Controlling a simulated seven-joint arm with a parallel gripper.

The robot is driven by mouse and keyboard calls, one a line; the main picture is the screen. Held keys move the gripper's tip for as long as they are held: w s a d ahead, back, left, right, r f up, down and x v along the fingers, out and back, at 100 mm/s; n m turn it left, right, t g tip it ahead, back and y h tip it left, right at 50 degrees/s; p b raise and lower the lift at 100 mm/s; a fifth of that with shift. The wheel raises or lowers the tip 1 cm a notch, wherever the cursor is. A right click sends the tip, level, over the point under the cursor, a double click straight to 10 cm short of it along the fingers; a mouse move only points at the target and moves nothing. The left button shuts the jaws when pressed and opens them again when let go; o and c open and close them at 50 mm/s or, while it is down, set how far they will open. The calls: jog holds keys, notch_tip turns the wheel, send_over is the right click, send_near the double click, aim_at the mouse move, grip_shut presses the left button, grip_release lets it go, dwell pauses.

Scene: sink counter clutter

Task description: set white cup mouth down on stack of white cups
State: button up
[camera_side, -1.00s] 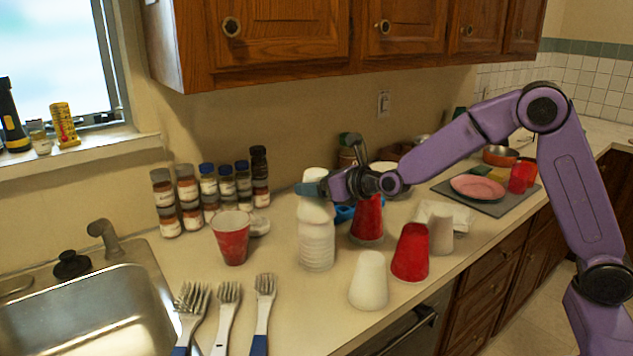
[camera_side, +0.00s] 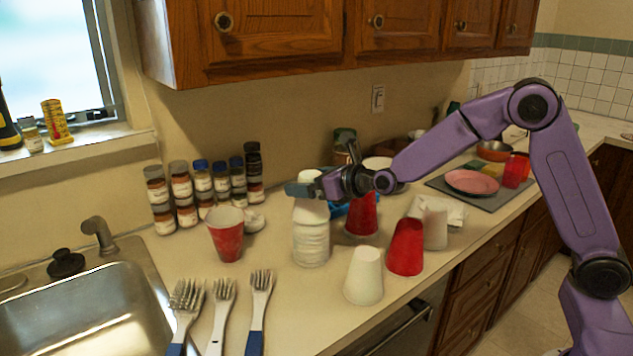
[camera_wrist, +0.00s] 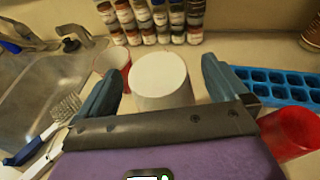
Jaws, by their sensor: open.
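My gripper (camera_side: 300,189) is at the top cup's upper part, coming in from the right. In the wrist view, its two blue-grey fingers (camera_wrist: 161,88) are open on either side of the white cup (camera_wrist: 160,75), with clear space at both sides.
A white cup (camera_side: 364,276) and a red cup (camera_side: 406,248) stand mouth down to the right. An upright red cup (camera_side: 226,236) and several spice jars (camera_side: 202,184) are left.

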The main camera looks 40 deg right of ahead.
jog(key=v, duration=1.7)
jog(key=shift+s, duration=0.15)
jog(key=shift+r, duration=0.15)
jog(key=s+d+f+m+g+h, duration=0.1)
jog(key=s+f+m+g+h, duration=0.2)
jog(key=s+m, duration=0.5)
jog(key=s+d+f+m+g+h, duration=0.2)
jog(key=s+f+m+g, duration=0.15)
jog(key=m, duration=0.75)
jog(key=s+a+f+m+g+y, duration=0.1)
jog(key=s+a+f+m+g, duration=0.1)
jog(key=s, duration=0.6)
jog(key=s+a+f+m+g, duration=0.2)
jog(key=s+m+g, duration=0.3)
jog(key=s, duration=0.3)
jog(key=shift+a+y, duration=0.35)
jog(key=shift+y, duration=0.05)
